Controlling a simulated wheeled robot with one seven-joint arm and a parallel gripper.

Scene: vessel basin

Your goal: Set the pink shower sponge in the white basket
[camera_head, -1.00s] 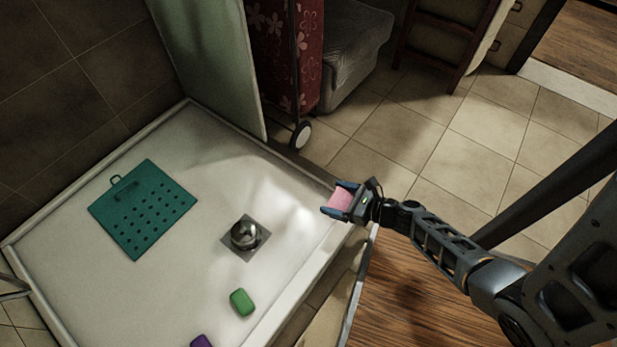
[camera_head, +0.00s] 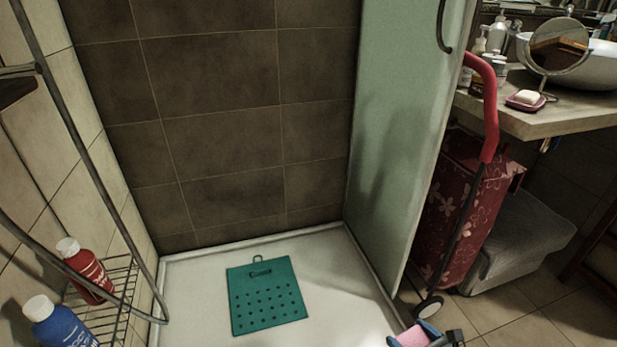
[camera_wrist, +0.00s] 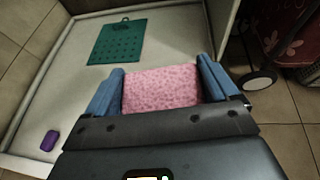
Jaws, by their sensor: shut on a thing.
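The pink sponge (camera_wrist: 160,90) is a speckled block held between the blue fingers of my gripper (camera_wrist: 161,66) in the wrist view. My gripper is shut on it. In the head view the sponge (camera_head: 411,337) and the gripper (camera_head: 409,333) show at the bottom edge, right of the middle, near the shower tray's right rim; the rest of the arm is out of frame. I make out no white basket in either view. A metal wire rack (camera_head: 122,275) with bottles stands at the left.
A green perforated mat (camera_head: 267,296) lies in the white shower tray (camera_head: 333,262). A purple block (camera_wrist: 49,141) lies near the tray's edge. Red (camera_head: 87,271) and blue (camera_head: 60,325) bottles stand in the rack. A glass panel (camera_head: 395,150) and a red trolley (camera_head: 462,215) bound the right.

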